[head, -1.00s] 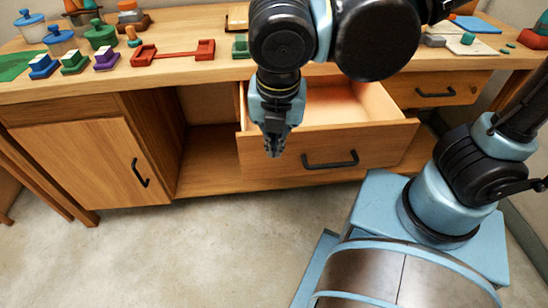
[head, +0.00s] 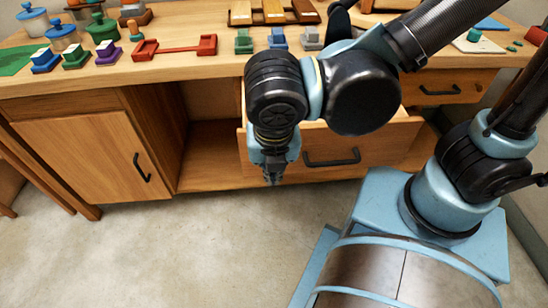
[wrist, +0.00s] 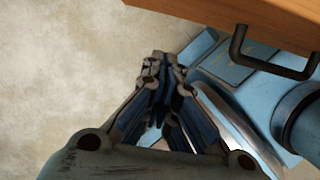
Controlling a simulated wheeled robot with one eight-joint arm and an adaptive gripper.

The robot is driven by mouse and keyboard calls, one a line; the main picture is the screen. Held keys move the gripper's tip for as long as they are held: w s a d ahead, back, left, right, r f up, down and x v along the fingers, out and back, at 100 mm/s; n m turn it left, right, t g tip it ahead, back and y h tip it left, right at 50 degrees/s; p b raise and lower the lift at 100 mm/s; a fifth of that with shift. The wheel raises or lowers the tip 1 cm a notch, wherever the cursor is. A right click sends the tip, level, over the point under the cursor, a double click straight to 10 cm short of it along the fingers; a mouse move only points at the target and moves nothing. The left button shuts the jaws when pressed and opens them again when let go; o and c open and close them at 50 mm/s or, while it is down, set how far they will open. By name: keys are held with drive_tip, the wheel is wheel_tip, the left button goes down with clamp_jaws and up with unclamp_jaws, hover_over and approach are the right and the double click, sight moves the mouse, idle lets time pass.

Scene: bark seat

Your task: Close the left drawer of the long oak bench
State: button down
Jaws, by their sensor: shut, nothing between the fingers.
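The long oak bench (head: 60,90) runs across the head view. Its left drawer (head: 375,145) is pulled out, with a black bar handle (head: 332,159) on its front. My arm covers much of the drawer's inside. My gripper (head: 271,179) is shut and empty, pointing down in front of the left part of the drawer front. In the wrist view my gripper (wrist: 160,62) shows closed fingertips over the floor. The drawer front (wrist: 240,18) and its handle (wrist: 272,68) show at the upper right there, apart from the fingers.
A right drawer (head: 450,88) looks shut. A cupboard door (head: 90,160) is closed at the left, beside an open bay (head: 215,150). Pots, small blocks and a red piece (head: 175,46) stand on the bench top. The floor (head: 180,250) in front is clear.

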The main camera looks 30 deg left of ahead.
drive_tip(key=shift+w+a+f, duration=0.45)
drive_tip(key=shift+w, duration=0.2)
drive_tip(key=shift+w+a+f, duration=0.45)
drive_tip(key=shift+w+f, duration=0.05)
drive_tip(key=shift+w, duration=0.2)
drive_tip(key=shift+w+a+f, duration=0.45)
drive_tip(key=shift+w, duration=0.2)
